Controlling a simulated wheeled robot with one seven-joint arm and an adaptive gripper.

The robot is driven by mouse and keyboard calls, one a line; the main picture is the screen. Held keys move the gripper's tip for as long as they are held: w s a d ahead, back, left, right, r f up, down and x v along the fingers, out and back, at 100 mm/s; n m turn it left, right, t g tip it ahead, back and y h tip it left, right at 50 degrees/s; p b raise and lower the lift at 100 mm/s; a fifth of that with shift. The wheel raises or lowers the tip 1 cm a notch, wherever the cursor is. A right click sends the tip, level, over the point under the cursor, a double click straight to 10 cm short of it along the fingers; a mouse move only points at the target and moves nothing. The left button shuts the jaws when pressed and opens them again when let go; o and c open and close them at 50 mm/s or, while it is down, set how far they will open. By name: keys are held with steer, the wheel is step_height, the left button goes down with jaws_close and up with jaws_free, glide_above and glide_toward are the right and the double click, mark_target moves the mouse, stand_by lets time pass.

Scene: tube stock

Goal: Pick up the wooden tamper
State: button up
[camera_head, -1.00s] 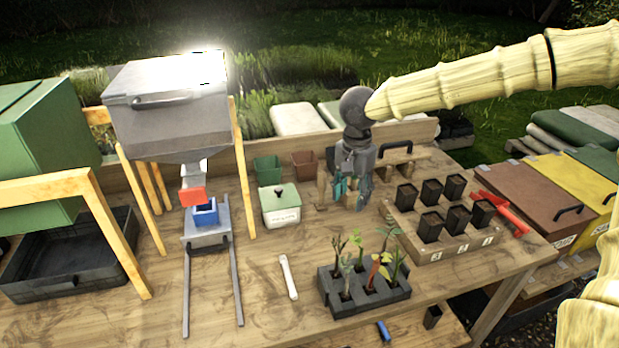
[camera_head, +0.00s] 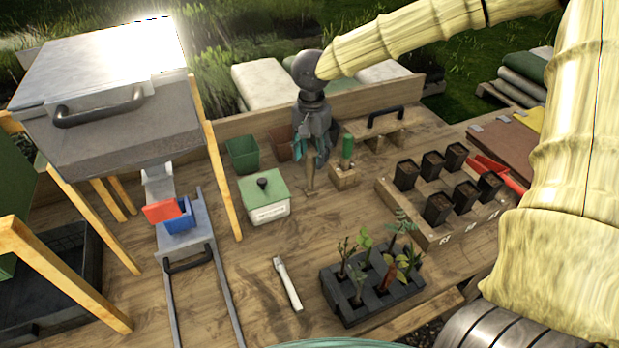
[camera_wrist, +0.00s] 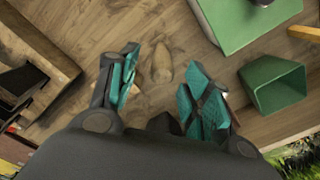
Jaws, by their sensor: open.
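The wooden tamper (camera_head: 310,181) stands upright on the bench, a slim pale-brown piece just below my gripper. In the wrist view the tamper (camera_wrist: 161,64) is seen from above, between and beyond the two fingers. My gripper (camera_head: 311,158) points down over it with teal finger pads; it hides the tamper's upper part in the head view. In the wrist view my gripper (camera_wrist: 162,80) is open, with nothing held between the pads. I cannot tell whether a finger touches the tamper.
A green-handled tool (camera_head: 347,150) in a wooden block stands close right. A seedling tray (camera_head: 372,290) and a rack of black pots (camera_head: 440,230) are nearer.

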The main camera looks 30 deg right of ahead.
mark_target(311, 169)
steer(key=shift+f+p, duration=0.85)
steer(key=shift+f, duration=2.2)
steer(key=shift+w, duration=0.1)
steer(key=shift+a, duration=0.1)
steer(key=shift+c, duration=0.5)
jaws_close()
